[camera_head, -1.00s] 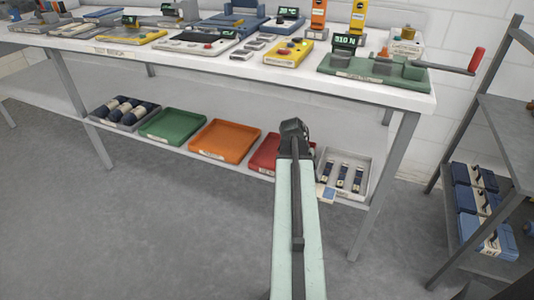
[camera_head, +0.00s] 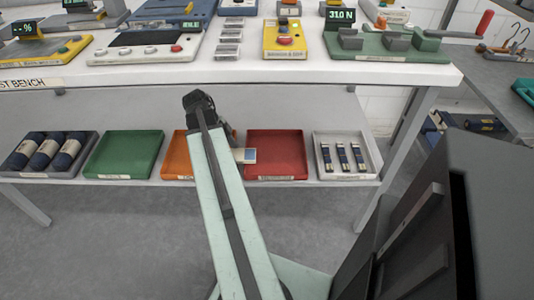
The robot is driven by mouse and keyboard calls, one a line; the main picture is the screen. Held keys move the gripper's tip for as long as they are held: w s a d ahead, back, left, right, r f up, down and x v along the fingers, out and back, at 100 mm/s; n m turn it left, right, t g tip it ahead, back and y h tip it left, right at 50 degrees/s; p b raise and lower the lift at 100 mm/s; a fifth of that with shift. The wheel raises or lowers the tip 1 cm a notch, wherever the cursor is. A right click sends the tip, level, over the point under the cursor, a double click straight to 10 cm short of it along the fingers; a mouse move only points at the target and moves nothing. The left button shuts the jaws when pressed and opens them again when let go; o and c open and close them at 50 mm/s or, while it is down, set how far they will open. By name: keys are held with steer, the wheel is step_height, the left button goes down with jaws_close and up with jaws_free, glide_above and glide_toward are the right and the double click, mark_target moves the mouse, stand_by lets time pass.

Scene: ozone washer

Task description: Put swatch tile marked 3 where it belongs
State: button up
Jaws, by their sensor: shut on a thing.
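A small tile (camera_head: 247,155), white with a blue patch, shows at the end of my arm, in front of the gap between the orange and red trays. Any number on it is too small to read. My gripper (camera_head: 234,148) is mostly hidden behind my arm and is shut on this tile. On the lower shelf stand a green tray (camera_head: 124,155), an orange tray (camera_head: 175,157) partly covered by my arm, and a red tray (camera_head: 276,155). These trays look empty where visible. Their front labels are too small to read.
A grey tray (camera_head: 375,166) with three dark strips stands right of the red one. A tray (camera_head: 12,167) with three dark blue rolls stands at far left. The bench top (camera_head: 300,70) with instruments overhangs the shelf. A dark panelled block (camera_head: 415,235) fills the lower right.

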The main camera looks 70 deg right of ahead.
steer(key=b, duration=0.2)
glide_above(276, 156)
steer(key=w, duration=0.1)
steer(key=shift+w+a+f, duration=0.1)
steer(key=shift+w+f, duration=0.05)
steer(key=shift+f, duration=0.6)
step_height(276, 156, down, 4)
steer(key=b, duration=0.3)
steer(key=shift+r, duration=0.3)
steer(key=shift+f, duration=0.15)
steer(key=o, duration=1.5)
